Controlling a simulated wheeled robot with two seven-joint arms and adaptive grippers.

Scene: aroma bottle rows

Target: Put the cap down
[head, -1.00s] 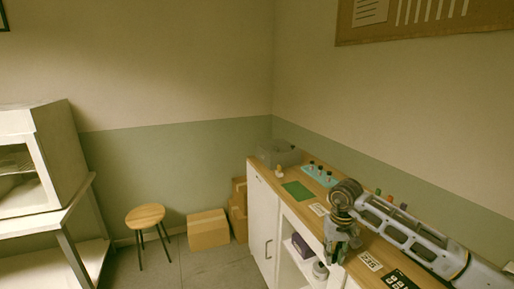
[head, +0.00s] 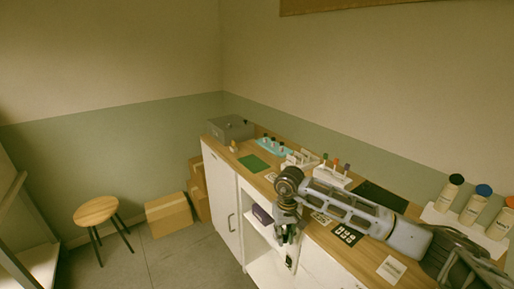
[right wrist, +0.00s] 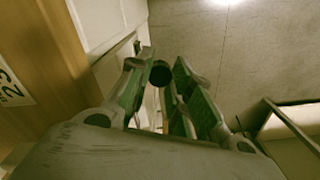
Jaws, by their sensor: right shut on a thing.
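My right gripper (head: 287,238) hangs fingers-down in front of the counter's front edge in the head view. In the right wrist view, its green-padded fingers (right wrist: 160,88) are shut on a small dark round cap (right wrist: 160,73) at their tips. The cap cannot be made out clearly in the head view. A green mat (head: 254,162) lies bare on the wooden counter (head: 287,187), beyond the gripper. My left gripper is not in view.
A teal rack (head: 274,147) with dark-topped vials and a grey box (head: 231,128) stand at the counter's far end. A white rack (head: 333,174) holds colour-capped vials. Large capped bottles (head: 476,203) stand at right. A stool (head: 97,211) and cardboard box (head: 168,214) are on the floor.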

